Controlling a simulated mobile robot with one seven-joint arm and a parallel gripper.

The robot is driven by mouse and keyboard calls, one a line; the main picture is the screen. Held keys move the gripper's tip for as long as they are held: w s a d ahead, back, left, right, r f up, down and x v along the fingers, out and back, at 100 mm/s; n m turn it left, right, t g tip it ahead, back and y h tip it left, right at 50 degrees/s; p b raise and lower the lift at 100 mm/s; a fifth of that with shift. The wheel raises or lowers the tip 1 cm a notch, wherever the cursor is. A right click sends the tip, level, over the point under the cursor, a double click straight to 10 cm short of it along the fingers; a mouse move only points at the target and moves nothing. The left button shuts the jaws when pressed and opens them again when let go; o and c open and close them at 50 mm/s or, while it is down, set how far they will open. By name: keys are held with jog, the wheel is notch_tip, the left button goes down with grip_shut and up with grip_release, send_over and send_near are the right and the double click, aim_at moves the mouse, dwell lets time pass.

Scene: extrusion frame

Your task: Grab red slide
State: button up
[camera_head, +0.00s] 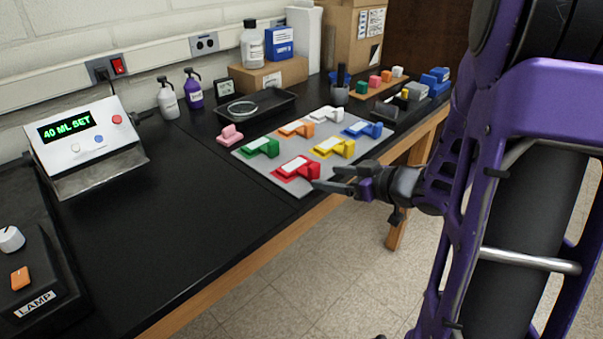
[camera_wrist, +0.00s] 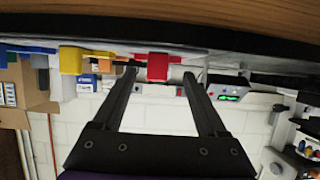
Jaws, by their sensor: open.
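The red slide (camera_head: 296,170) lies at the near edge of a grey board (camera_head: 265,182) on the black bench, with a pale label on its top. My gripper (camera_head: 327,178) is open and empty, just to the right of the red slide at the bench's front edge. In the wrist view, which appears upside down, the red slide's block (camera_wrist: 157,66) shows between the tips of my two open fingers (camera_wrist: 159,74). I cannot tell from these frames whether the fingertips overlap the block in depth.
Green (camera_head: 259,147), yellow (camera_head: 333,147), orange (camera_head: 296,128) and blue (camera_head: 362,130) slides share the board. A pink block (camera_head: 230,135) sits at its left corner. A console (camera_head: 85,145) reads "40 ML SET". The bench between console and board is clear.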

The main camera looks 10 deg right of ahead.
aim_at(317, 171)
jog(key=shift+w+r+b+x, duration=0.15)
jog(key=shift+b+x, duration=0.1)
jog(key=shift+x, duration=0.9)
jog(key=shift+r+b+x, duration=0.15)
jog(key=shift+b+x, duration=0.05)
jog(key=shift+x, duration=0.9)
jog(key=shift+w+r+b+x, duration=0.1)
jog(key=shift+b+x, duration=0.15)
jog(key=shift+x, duration=0.9)
grip_shut()
